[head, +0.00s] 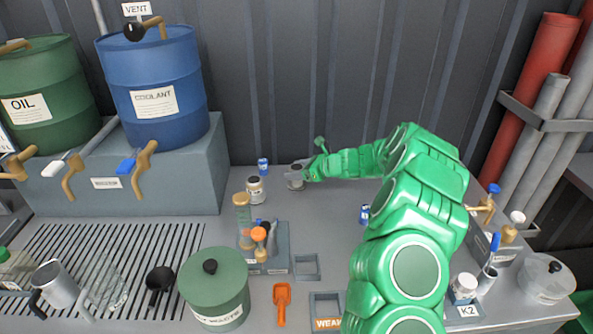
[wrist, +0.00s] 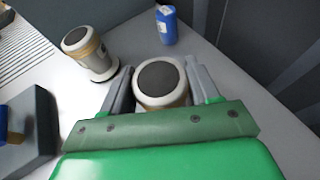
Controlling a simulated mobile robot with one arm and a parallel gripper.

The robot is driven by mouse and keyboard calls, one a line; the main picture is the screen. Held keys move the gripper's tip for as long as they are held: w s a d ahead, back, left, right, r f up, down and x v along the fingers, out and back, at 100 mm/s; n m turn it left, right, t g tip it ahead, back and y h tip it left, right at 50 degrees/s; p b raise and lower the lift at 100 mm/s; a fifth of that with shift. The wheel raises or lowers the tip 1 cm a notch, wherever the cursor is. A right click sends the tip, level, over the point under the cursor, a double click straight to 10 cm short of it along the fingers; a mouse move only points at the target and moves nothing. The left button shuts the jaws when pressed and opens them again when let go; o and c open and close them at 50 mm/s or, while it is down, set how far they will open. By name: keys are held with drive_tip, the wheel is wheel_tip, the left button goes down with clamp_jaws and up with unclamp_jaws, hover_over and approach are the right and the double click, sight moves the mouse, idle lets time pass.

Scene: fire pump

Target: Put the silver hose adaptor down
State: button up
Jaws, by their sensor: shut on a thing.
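My gripper (head: 300,177) reaches over the back of the grey bench in the head view. It is shut on a short round thing with a pale rim and a dark round top, which I take for the silver hose adaptor (head: 295,181). In the wrist view the adaptor (wrist: 161,86) sits upright between the two grey fingers of my gripper (wrist: 160,78), its lower part hidden. It is at or close to the bench top; I cannot tell whether it touches.
A similar pale jar with a dark top (head: 256,190) stands just left of the held thing. A small blue container (head: 263,165) stands behind. A grey rack with bottles (head: 265,262) is nearer the front. Bare bench (head: 325,215) lies to the front right of my gripper.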

drive_tip(key=o, duration=1.3)
